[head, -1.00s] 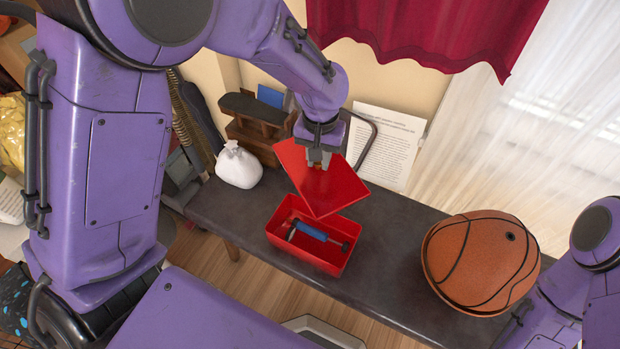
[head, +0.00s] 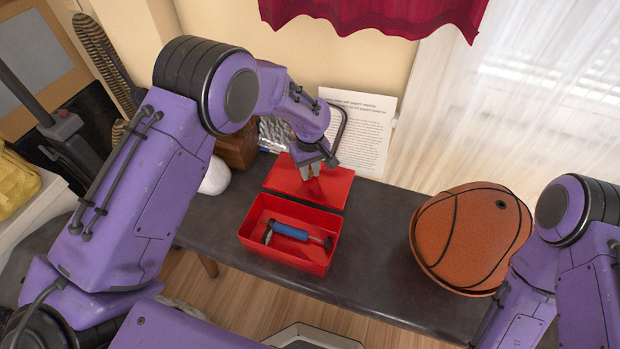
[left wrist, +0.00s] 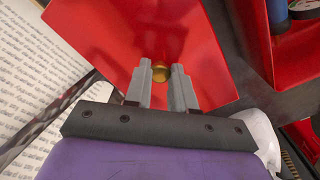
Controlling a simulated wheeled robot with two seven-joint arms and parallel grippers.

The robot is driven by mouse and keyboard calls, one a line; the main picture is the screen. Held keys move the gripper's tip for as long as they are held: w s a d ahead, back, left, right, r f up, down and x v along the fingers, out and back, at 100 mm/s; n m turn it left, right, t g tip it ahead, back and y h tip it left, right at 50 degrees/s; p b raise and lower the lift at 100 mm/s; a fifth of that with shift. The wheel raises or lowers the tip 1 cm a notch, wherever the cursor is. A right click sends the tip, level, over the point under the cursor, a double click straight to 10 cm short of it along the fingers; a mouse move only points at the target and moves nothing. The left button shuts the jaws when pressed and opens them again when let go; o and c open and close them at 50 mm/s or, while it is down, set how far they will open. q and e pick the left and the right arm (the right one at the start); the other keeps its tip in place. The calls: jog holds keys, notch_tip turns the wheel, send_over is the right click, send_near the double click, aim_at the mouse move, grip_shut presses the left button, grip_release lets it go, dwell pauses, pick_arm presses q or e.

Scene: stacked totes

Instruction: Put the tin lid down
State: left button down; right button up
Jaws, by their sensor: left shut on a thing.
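The red tin lid (head: 335,188) lies low behind the open tin, flat or nearly flat; I cannot tell whether it touches the table. My left gripper (head: 310,172) is above it, shut on its knob. In the left wrist view the two fingers sit around the brass knob (left wrist: 160,72) on the red lid (left wrist: 110,30). The red tin (head: 320,258) stands open on the dark table, with a blue-handled tool (head: 290,231) inside; its corner shows in the left wrist view (left wrist: 262,45). My right arm is at the right edge; its gripper is out of view.
A basketball (head: 470,235) rests on the dark table (head: 375,255) to the right. A printed sheet (head: 365,125) stands against the wall behind the lid. A white sack (head: 215,178) is left of the lid, partly hidden by my arm. Table between tin and ball is clear.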

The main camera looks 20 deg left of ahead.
aim_at(310, 176)
pick_arm(q)
jog(key=shift+w+a+f, duration=0.1)
jog(key=shift+w+f, duration=0.55)
jog(key=shift+f, duration=0.2)
notch_tip(310, 176, down, 3)
jog(key=shift+w+f+b, duration=0.15)
jog(key=shift+f+b, duration=0.05)
jog(key=shift+b, duration=0.35)
jog(key=shift+r, duration=0.1)
jog(key=c, duration=0.9)
grip_release()
jog(key=shift+c, duration=0.2)
notch_tip(310, 176, up, 12)
jog(key=p, duration=0.2)
jog(key=shift+p, duration=0.3)
